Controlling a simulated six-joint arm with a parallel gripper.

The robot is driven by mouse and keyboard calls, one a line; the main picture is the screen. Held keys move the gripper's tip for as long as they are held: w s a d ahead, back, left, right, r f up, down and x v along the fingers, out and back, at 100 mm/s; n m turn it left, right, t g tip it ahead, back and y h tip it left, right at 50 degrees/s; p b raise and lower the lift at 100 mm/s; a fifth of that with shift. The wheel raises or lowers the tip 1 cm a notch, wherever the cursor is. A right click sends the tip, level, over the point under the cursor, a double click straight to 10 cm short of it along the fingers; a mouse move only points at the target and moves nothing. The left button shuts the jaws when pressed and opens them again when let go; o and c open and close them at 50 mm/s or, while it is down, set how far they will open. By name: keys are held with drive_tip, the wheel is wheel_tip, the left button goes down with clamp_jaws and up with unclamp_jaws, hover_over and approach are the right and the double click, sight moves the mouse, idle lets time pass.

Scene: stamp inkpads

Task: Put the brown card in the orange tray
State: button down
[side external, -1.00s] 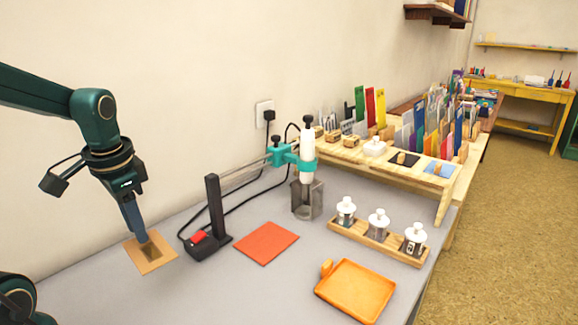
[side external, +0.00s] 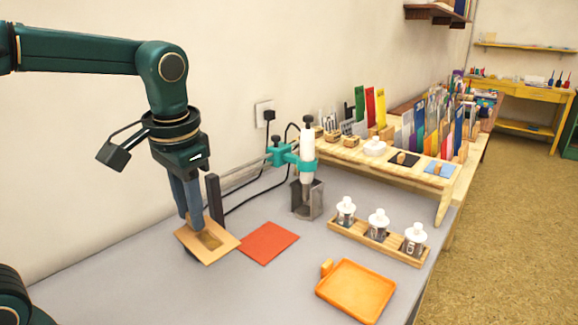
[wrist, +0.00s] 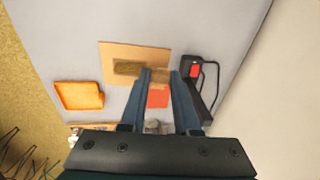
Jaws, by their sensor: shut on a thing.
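The brown card (side external: 207,246) is a flat tan sheet with a darker rectangular patch near its middle. My gripper (side external: 196,228) is shut on the card and holds it tilted above the grey table, left of the red-orange sheet. In the wrist view the card (wrist: 120,54) spreads to the left of my fingertips (wrist: 159,72) and partly covers the red sheet. The orange tray (side external: 355,290) is empty, with a small tab at its left corner, at the table's front right. It also shows at left in the wrist view (wrist: 80,96).
The red-orange sheet (side external: 268,243) lies flat between card and tray. Behind it stand a metal holder with a white-handled tool (side external: 306,175) and a wooden rack (side external: 378,241) of white-capped bottles. A black device with a red button (wrist: 195,72) sits near my gripper. Bare table lies before the tray.

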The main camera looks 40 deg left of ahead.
idle(0.3)
drive_tip(key=shift+w+m, duration=0.1)
drive_tip(key=shift+m, duration=0.2)
drive_tip(key=shift+d+f+m, duration=0.2)
drive_tip(key=shift+m, duration=0.3)
drive_tip(key=shift+a+f+m, duration=0.15)
drive_tip(key=shift+f+m, duration=0.1)
drive_tip(key=shift+m, duration=0.15)
drive_tip(key=s+a+f+n+h, duration=0.1)
drive_tip(key=s+a+f, duration=0.15)
drive_tip(key=a, duration=0.35)
drive_tip(key=s+a+f+n, duration=0.2)
drive_tip(key=s+a, duration=0.2)
drive_tip(key=a, duration=0.2)
hover_over(202, 288)
drive_tip(key=f, duration=0.6)
drive_tip(key=shift+s+d+f, duration=0.1)
drive_tip(key=shift+s+f, duration=0.1)
drive_tip(key=shift+f, duration=2)
